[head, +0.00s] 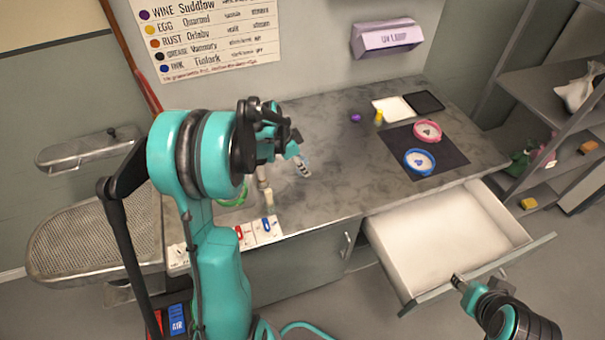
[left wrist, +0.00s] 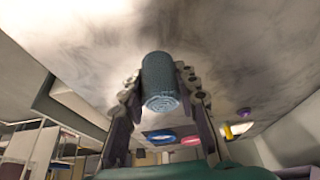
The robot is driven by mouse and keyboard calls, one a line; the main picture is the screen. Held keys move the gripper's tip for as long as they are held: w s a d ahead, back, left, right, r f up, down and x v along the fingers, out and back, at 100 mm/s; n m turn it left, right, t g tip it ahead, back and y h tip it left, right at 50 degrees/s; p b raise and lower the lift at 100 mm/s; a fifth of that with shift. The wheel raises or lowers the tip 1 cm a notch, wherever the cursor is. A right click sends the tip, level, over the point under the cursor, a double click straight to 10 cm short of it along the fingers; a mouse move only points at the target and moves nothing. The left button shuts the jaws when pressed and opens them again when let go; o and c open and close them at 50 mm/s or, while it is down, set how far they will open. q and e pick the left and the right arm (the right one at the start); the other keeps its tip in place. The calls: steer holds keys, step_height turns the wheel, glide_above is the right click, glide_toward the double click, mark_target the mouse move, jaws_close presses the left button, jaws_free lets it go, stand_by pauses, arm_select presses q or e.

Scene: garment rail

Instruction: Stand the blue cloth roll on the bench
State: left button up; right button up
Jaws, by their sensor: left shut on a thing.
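The blue cloth roll (left wrist: 162,80) shows in the left wrist view between the two fingers of my left gripper (left wrist: 160,95). The fingers are shut on its sides, and one spiral end faces the camera. The grey bench (left wrist: 250,60) lies behind it; I cannot tell whether the roll touches it. In the head view my left gripper (head: 291,148) is over the left part of the bench (head: 335,180), its own parts hiding most of the grip. My right gripper (head: 457,282) is at the open drawer's front edge; its fingers are too small to read.
The white drawer (head: 440,230) stands pulled out at front right. A dark mat (head: 450,160) carries a blue ring dish (head: 419,161) and a pink one (head: 428,131). A yellow bottle (head: 379,116) stands behind. Mid-bench is clear. Red and blue clips (head: 264,225) lie front left.

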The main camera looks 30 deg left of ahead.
arm_select(q)
steer(key=shift+f+b, duration=0.65)
steer(key=shift+f, duration=1.25)
steer(key=shift+f, duration=0.1)
steer(key=o, duration=0.8)
steer(key=shift+o, duration=0.2)
